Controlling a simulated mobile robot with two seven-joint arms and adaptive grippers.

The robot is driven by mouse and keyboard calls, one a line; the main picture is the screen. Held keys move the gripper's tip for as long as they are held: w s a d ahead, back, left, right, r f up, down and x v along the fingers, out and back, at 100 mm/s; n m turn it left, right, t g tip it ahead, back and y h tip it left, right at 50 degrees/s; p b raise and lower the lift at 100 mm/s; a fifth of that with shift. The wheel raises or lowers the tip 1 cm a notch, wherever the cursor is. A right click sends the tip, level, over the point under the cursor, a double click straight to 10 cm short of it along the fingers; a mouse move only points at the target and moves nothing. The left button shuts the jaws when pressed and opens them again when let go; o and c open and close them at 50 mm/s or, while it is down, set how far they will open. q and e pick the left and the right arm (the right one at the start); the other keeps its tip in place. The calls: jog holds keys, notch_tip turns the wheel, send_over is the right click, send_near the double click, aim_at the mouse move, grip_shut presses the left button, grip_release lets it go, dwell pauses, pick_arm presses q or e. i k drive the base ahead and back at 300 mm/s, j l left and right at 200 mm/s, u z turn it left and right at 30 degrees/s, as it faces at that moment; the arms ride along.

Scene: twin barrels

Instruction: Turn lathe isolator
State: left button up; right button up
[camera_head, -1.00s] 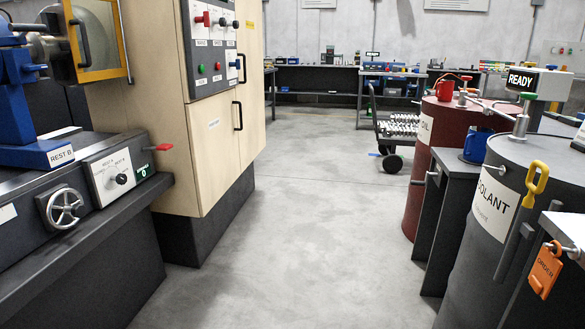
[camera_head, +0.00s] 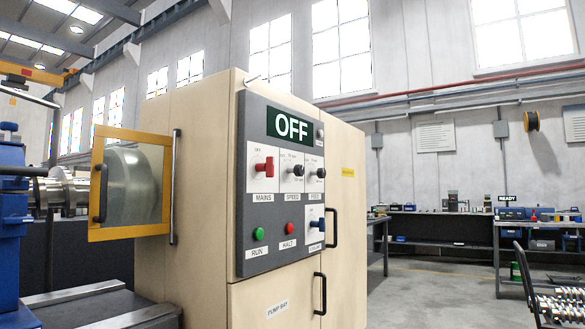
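The lathe's control panel (camera_head: 281,215) is on the front of a pale wooden cabinet in the middle of the view. Its display (camera_head: 289,126) reads OFF. The red isolator handle (camera_head: 264,167) sits above the MAINS label, below a small OFF mark. Black SPEED (camera_head: 298,171) and FEED (camera_head: 320,173) knobs are to its right. Below are a green RUN button (camera_head: 258,234), a red HALT button (camera_head: 290,229) and a blue handle (camera_head: 319,224). Neither of my grippers is in view.
The lathe's yellow-framed guard (camera_head: 130,184) is left of the cabinet. Dark door handles (camera_head: 333,227) stick out on the cabinet's right side. Benches (camera_head: 440,218) stand along the back wall. A cart with metal parts (camera_head: 560,303) is at lower right. Some floor (camera_head: 415,290) is clear right of the cabinet.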

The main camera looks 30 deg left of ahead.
aim_at(268, 167)
jog(key=i+l+u, duration=0.1)
jog(key=i+u, duration=0.2)
jog(key=i, duration=0.15)
jog(key=i+l+u, duration=0.15)
jog(key=i+u, duration=0.2)
jog(key=i+l+u, duration=0.3)
jog(key=i, duration=0.15)
jog(key=i+l+u, duration=0.25)
jog(key=u, duration=0.15)
jog(key=i+l+u, duration=0.2)
jog(key=l+u, duration=0.2)
jog(key=i+l+u, duration=0.2)
jog(key=u, duration=0.15)
jog(key=i+l+u, duration=0.1)
jog(key=l+u, duration=0.3)
jog(key=l, duration=0.15)
jog(key=l+u, duration=0.4)
